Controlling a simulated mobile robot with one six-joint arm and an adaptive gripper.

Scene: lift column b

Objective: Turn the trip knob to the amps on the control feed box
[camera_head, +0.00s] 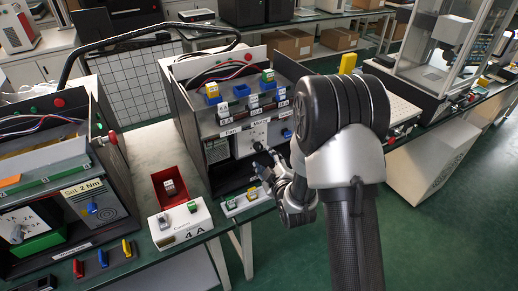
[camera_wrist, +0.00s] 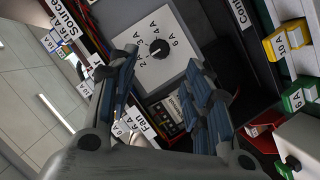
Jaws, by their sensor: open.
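The trip knob (camera_wrist: 159,48) is a round black knob on a white square dial plate (camera_wrist: 183,70) in the wrist view. Amp marks, among them 2 A, 4 A and 6 A, run around it; its pointer is too small to read. The plate also shows in the head view (camera_head: 252,138), inside the middle open box (camera_head: 198,128). My gripper (camera_wrist: 163,85) is open and empty, its two fingers apart on either side below the knob and not touching it. In the head view my gripper (camera_head: 264,163) is in front of the plate and partly hides it.
A white holder (camera_head: 182,228) marked 4 A stands on the bench, with a red bin (camera_head: 170,185) behind it. Coloured breaker blocks (camera_wrist: 290,40) line a rail right of the dial in the wrist view. Another open box (camera_head: 60,190) stands at left.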

